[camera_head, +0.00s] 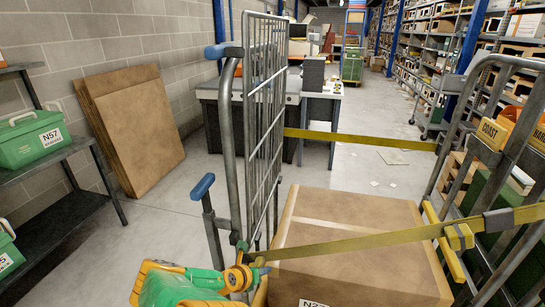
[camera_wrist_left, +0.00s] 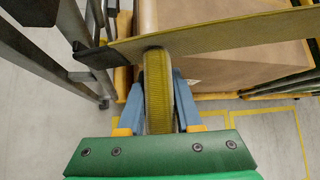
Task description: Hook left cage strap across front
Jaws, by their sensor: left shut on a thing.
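The yellow strap (camera_head: 365,241) runs from the right cage side across the front of a large cardboard box (camera_head: 340,240) to the left cage side (camera_head: 262,110). My left gripper (camera_head: 247,275) is low at the front left post. In the left wrist view its blue fingers (camera_wrist_left: 157,88) are shut on a yellow loop (camera_wrist_left: 157,110) just below the strap (camera_wrist_left: 220,36). The strap's dark end (camera_wrist_left: 94,56) is at a small bracket (camera_wrist_left: 82,77) on the grey post. I cannot tell whether it is seated there. My right gripper is out of view.
A second yellow strap (camera_head: 360,139) spans the cage's back. A shelf with green boxes (camera_head: 30,138) and leaning cardboard sheets (camera_head: 130,125) stand left. Floor between them and the cage is clear.

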